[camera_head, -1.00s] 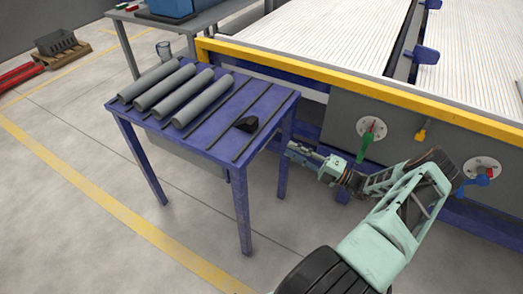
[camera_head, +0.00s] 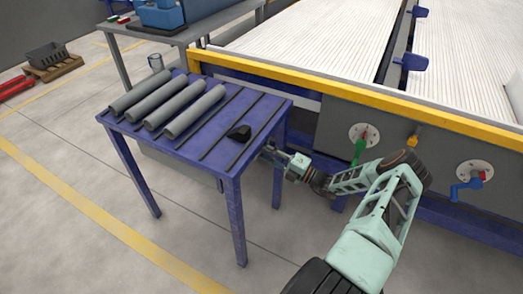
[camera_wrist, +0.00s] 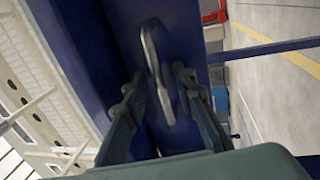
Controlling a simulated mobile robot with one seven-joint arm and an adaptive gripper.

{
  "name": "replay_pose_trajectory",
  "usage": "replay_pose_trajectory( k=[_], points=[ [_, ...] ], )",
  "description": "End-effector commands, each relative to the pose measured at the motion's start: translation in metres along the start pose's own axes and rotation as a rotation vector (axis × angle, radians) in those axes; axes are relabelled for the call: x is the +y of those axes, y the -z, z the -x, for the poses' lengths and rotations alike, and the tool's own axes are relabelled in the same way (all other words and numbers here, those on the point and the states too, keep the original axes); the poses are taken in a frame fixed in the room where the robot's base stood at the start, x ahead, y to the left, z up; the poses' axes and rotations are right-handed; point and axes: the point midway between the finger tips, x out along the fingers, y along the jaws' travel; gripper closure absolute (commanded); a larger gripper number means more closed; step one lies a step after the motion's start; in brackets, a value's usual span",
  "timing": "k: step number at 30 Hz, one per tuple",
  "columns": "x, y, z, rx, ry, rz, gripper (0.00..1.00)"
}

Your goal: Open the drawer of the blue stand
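The blue stand (camera_head: 241,122) is a table with blue legs, left of my arm in the head view. A grey box side (camera_head: 182,167) shows beneath its top; I take it for the drawer, and its front is hidden from the head camera. In the wrist view a curved metal handle (camera_wrist: 151,42) stands out from a dark blue surface (camera_wrist: 110,35). My gripper (camera_wrist: 157,82) is open, with one finger on each side of the handle and gaps visible. In the head view my gripper (camera_head: 268,153) is beside the stand's right side, partly hidden by it.
Several grey pipes (camera_head: 168,105) and a small black object (camera_head: 239,132) lie on the stand. A large machine with a yellow rail (camera_head: 330,91) stands close behind my arm. A grey table (camera_head: 187,35) is at the back. The floor in front is open.

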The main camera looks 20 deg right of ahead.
Motion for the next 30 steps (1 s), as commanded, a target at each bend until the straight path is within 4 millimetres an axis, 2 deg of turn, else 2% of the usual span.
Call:
replay_pose_trajectory(
  k=[6,13,26,30],
  points=[
    [0.0001,0.0000,-0.0005,0.000,0.000,0.000,0.75],
    [0.0000,0.0000,-0.0003,0.000,0.000,0.000,0.99],
    [-0.0002,0.0000,0.0005,0.000,0.001,0.000,1.00],
    [0.0007,-0.0002,0.0066,0.000,0.002,0.001,1.00]
  ],
)
